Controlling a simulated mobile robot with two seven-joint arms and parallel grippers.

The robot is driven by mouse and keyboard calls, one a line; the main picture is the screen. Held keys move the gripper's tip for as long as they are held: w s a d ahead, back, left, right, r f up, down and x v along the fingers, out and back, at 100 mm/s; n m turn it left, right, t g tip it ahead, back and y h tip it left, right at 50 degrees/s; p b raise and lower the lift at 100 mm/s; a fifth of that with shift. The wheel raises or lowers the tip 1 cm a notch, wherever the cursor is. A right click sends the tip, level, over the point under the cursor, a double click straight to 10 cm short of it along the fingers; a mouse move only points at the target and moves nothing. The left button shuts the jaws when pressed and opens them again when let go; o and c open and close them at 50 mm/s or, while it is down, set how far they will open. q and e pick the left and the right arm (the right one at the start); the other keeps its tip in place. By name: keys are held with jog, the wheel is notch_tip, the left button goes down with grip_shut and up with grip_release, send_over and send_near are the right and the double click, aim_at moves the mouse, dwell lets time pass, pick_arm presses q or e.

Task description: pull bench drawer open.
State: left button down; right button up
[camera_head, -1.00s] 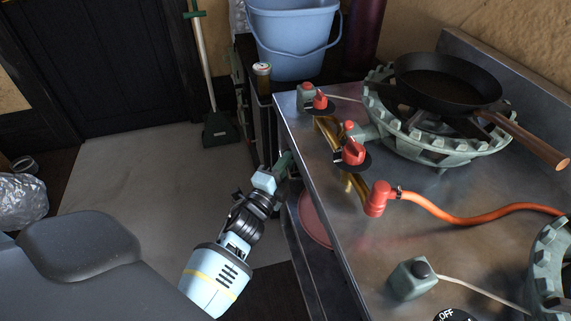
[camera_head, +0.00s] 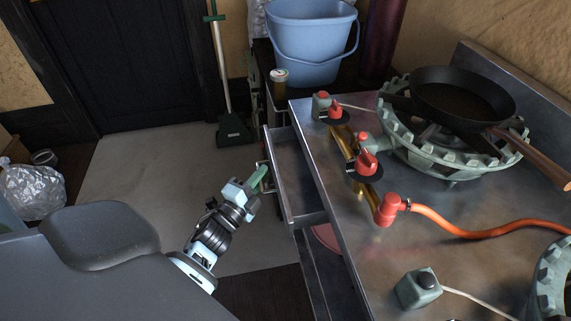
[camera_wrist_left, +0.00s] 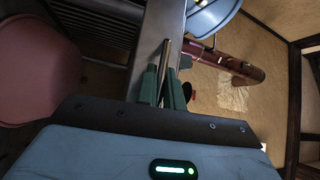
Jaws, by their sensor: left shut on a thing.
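The bench drawer (camera_head: 295,170) is a grey metal drawer under the steel bench top (camera_head: 345,235). It stands partly open, and its empty-looking inside shows from above. My left gripper (camera_head: 260,178) is at the drawer's front, on the side away from the bench. In the left wrist view my left gripper (camera_wrist_left: 163,88) has its green fingers shut on the drawer handle (camera_wrist_left: 166,58), a thin metal bar. In the head view the fingers hide most of the handle. My right gripper is in neither view.
A gas burner (camera_head: 455,140) with a black pan (camera_head: 462,95), red valves (camera_head: 367,162) and an orange hose (camera_head: 470,222) are on the bench. A blue bucket (camera_head: 310,40) stands behind. The floor (camera_head: 150,175) left of the drawer is clear.

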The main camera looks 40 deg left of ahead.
pick_arm(q)
jog(key=s+a, duration=0.7)
jog(key=s, duration=0.1)
jog(key=shift+s+a+p, duration=0.25)
jog(key=shift+p, duration=0.15)
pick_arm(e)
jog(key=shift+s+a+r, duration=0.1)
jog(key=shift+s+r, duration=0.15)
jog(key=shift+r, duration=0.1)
pick_arm(q)
jog(key=c, duration=1.5)
grip_release()
jog(key=shift+s+d+f, duration=0.1)
jog(key=shift+s+f, duration=0.05)
jog(key=shift+s, duration=1.15)
jog(key=shift+s+d+f, duration=0.1)
jog(key=shift+s+f, duration=0.1)
jog(key=shift+s, duration=1.1)
jog(key=shift+s+d+f, duration=0.1)
jog(key=shift+s+f, duration=0.05)
jog(key=shift+s, duration=1.15)
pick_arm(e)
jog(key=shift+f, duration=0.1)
